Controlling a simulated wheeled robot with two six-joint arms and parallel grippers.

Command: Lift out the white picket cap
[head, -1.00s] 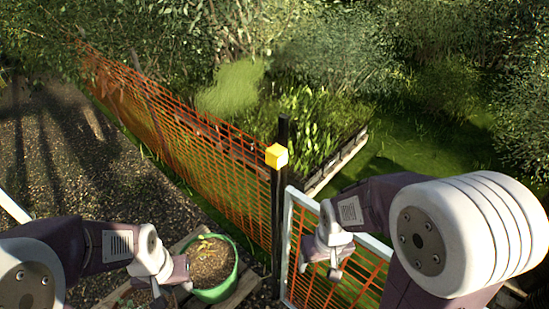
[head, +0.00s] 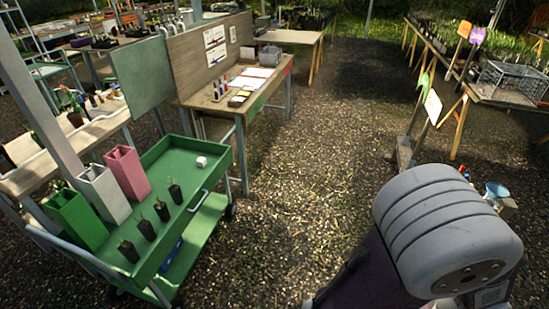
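A small white block (head: 201,161), possibly the white picket cap, lies in the green cart's tray (head: 172,261) near its far right corner. Square upright tubes stand along the tray's left side: one green (head: 76,218), one white (head: 104,192) and one pink (head: 127,171). The inside bottoms of the tubes are hidden. My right arm shows at the lower right, with its gripper out of view. My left gripper is not in view.
Several small black pots (head: 162,210) with seedlings stand in the tray. A workbench (head: 243,104) with a wooden back panel stands behind the cart. Gravel ground (head: 300,170) is clear right of the cart. Benches with signs stand at right.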

